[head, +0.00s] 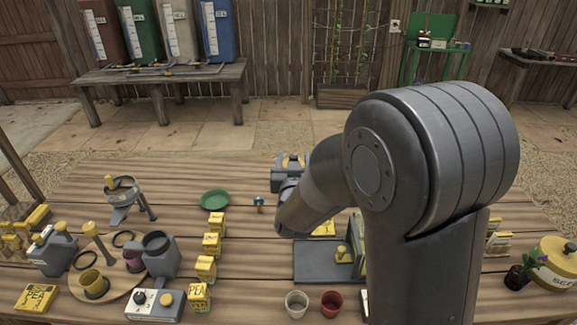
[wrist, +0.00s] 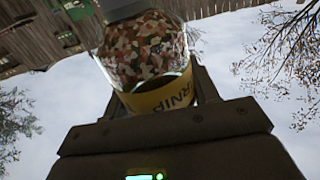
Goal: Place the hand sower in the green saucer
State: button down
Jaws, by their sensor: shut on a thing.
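The green saucer (head: 215,199) lies empty on the plank table, left of my gripper. My gripper (head: 287,178) is beyond the table's middle, right of the saucer and mostly hidden by my arm. In the wrist view it is shut on a clear seed jar (wrist: 148,50) with mottled seeds, a grey cap and a yellow label partly reading "TURNIP". The wrist picture is upside down, with fence above sky. A small teal-green item (head: 258,203) stands just right of the saucer; it may be the hand sower, but it is too small to tell.
Yellow seed boxes (head: 211,243) stand in a row in front of the saucer. A grey funnel stand (head: 122,191) is to its left. A white pot (head: 296,303) and a red pot (head: 331,304) stand near the front. Bare planks lie behind the saucer.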

jog(key=s+d+r, duration=0.3)
jog(key=d+r, duration=0.3)
jog(key=d, duration=0.4)
jog(key=w+a+n+g+y, duration=0.25)
jog(key=w+a+y, duration=0.2)
jog(key=a, duration=0.45)
jog(key=w+a+r+n+g+y, duration=0.1)
jog(key=w+a+n+y, duration=0.25)
jog(key=w+a, duration=0.4)
jog(key=w+a+n+g+y, duration=0.25)
jog(key=w+a+y, duration=0.2)
jog(key=a, duration=0.55)
jog(key=a+f, duration=1.1)
jog(key=a, duration=0.1)
jog(key=shift+w+t, duration=0.2)
jog(key=shift+t, duration=0.2)
jog(key=shift+f+n, duration=0.1)
jog(key=shift+n, duration=0.15)
jog(key=c, duration=0.5)
grip_release()
jog(key=shift+f, duration=0.1)
